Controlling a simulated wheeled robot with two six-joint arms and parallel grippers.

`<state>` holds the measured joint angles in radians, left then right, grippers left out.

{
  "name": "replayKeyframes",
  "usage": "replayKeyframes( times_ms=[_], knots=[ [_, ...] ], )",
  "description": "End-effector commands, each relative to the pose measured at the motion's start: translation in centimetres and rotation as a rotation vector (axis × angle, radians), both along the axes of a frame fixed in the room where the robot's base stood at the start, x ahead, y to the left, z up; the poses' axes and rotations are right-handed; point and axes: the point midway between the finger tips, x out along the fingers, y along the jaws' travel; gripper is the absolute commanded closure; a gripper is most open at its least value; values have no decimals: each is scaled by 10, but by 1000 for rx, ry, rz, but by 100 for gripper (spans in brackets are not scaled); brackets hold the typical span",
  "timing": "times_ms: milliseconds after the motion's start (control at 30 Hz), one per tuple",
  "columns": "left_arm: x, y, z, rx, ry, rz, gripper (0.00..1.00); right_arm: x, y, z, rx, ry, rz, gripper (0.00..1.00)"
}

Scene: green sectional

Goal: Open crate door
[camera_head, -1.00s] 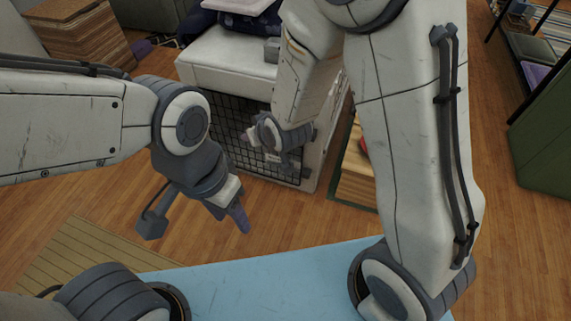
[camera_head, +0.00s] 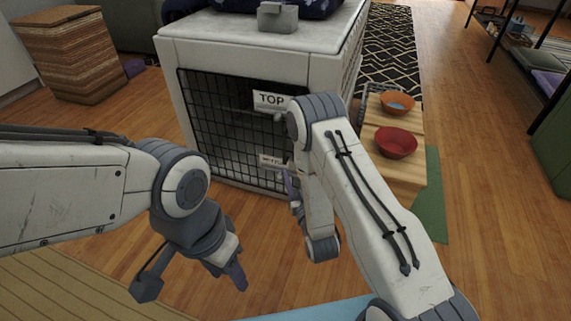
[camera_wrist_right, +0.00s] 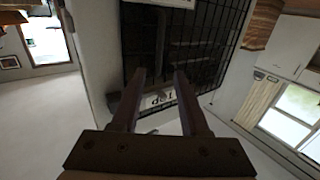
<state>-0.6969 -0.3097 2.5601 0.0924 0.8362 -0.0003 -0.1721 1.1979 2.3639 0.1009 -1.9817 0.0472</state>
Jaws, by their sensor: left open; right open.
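The white crate (camera_head: 185,55) stands ahead, with its black wire-grid door (camera_head: 225,120) on the front, and the door looks closed. My left gripper (camera_head: 238,277) is open and empty, above the floor left of centre.
An orange bowl (camera_head: 397,103) and a red bowl (camera_head: 396,142) sit on a wooden stand (camera_head: 405,175) right of the crate. A grey object (camera_head: 277,17) is on the crate top. A woven box (camera_head: 75,60) stands at the left.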

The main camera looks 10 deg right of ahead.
Motion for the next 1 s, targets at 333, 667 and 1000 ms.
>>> replayKeyframes(
  times_ms=[333,667,1000],
  knots=[
    [0,0,-24,-1,-1,0,50,44,2,-2,2,-17,-3,55],
    [0,0,-47,-1,-1,0,50,95,7,-2,2,-12,-1,55],
    [0,0,-48,0,0,0,50,104,7,0,2,-7,-1,55]
  ],
)
